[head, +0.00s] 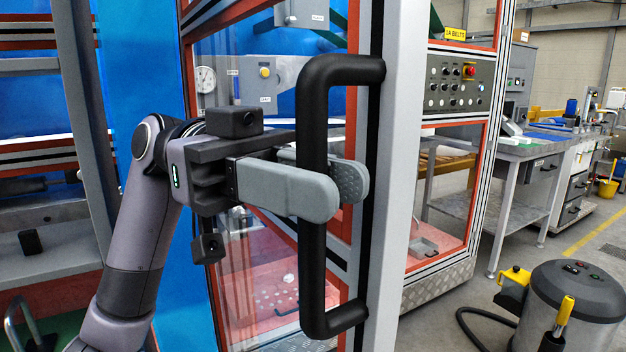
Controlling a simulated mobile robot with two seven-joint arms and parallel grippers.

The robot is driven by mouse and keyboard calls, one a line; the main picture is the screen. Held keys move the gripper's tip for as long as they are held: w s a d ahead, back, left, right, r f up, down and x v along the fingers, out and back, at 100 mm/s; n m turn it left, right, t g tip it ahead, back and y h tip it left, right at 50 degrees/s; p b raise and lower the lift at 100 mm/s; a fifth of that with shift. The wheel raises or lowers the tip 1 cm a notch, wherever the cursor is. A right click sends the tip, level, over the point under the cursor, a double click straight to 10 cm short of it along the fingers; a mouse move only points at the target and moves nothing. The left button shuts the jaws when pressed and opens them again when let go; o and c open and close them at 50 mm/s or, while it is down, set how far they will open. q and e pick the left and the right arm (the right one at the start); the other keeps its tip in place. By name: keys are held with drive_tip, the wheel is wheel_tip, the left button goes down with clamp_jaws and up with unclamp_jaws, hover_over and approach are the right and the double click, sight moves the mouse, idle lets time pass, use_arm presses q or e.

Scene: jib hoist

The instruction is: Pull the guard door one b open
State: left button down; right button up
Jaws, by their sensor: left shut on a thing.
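The guard door (400,140) is a tall framed door with a light grey edge post, red inner strips and clear panels. A black bar handle (314,270) stands upright on it. My left gripper (340,190) comes in from the left and is shut on the handle's upright bar, with one grey finger on either side, around mid-height. The fingers hide that part of the bar. Whether the door is ajar or closed cannot be told from this view alone. My right gripper is not in view.
A control panel (459,82) with a red button sits right of the door, under a yellow 1A BELTS sign (455,34). A grey workbench (520,150) stands farther right. A grey canister machine (575,292) with a black hose stands on the floor at lower right.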

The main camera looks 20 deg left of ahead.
use_arm(q)
drive_tip(key=c, duration=1)
unclamp_jaws()
drive_tip(key=shift+c, duration=0.2)
drive_tip(key=v, duration=0.7)
drive_tip(key=shift+b, duration=0.3)
